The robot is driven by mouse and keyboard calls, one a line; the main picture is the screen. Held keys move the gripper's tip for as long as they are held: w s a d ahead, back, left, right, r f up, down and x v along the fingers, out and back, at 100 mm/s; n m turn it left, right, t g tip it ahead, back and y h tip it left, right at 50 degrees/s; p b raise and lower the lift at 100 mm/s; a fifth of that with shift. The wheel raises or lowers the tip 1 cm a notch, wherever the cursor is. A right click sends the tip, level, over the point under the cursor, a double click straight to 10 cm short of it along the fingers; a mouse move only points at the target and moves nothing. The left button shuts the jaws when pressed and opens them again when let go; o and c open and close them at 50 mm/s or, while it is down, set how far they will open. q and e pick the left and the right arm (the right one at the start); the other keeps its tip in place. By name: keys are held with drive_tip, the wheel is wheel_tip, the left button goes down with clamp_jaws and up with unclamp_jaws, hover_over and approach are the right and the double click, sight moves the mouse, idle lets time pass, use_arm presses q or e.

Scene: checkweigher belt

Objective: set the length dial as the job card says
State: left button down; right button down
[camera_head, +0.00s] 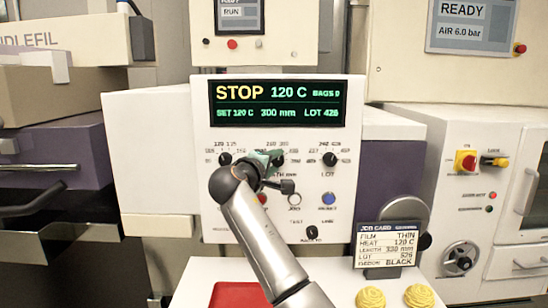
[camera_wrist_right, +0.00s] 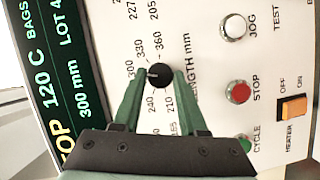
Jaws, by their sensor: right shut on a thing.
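My right gripper (camera_wrist_right: 161,80) is shut on the dial, with one green finger on each side. In the head view my right gripper (camera_head: 268,160) hides most of this dial. The display (camera_head: 278,103) reads STOP, 120 C, 300 mm. The job card (camera_head: 388,245) appears to read FILM THIN, HEAT 120 C, LENGTH 330 mm. My left gripper is not in view.
Two other black dials, one at left (camera_head: 225,159) and the LOT dial (camera_head: 330,159), flank the gripper. Below are a blue button (camera_head: 328,199) and a lower knob (camera_head: 312,232). A red tray (camera_head: 238,295) and yellow pieces (camera_head: 371,298) lie on the front ledge.

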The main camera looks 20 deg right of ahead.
drive_tip(key=m, duration=0.1)
drive_tip(key=m+y+p, duration=0.2)
drive_tip(key=shift+r+m+g, duration=0.25)
drive_tip(key=shift+m+g, duration=0.05)
drive_tip(key=shift+d+m+y+p, duration=0.15)
drive_tip(key=shift+m+y+p, duration=0.8)
drive_tip(key=shift+m, duration=0.45)
drive_tip(key=shift+c, duration=2.2)
unclamp_jaws()
drive_tip(key=shift+s, duration=0.15)
drive_tip(key=b+v, duration=0.2)
drive_tip(key=v, duration=1)
drive_tip(key=shift+b, duration=0.35)
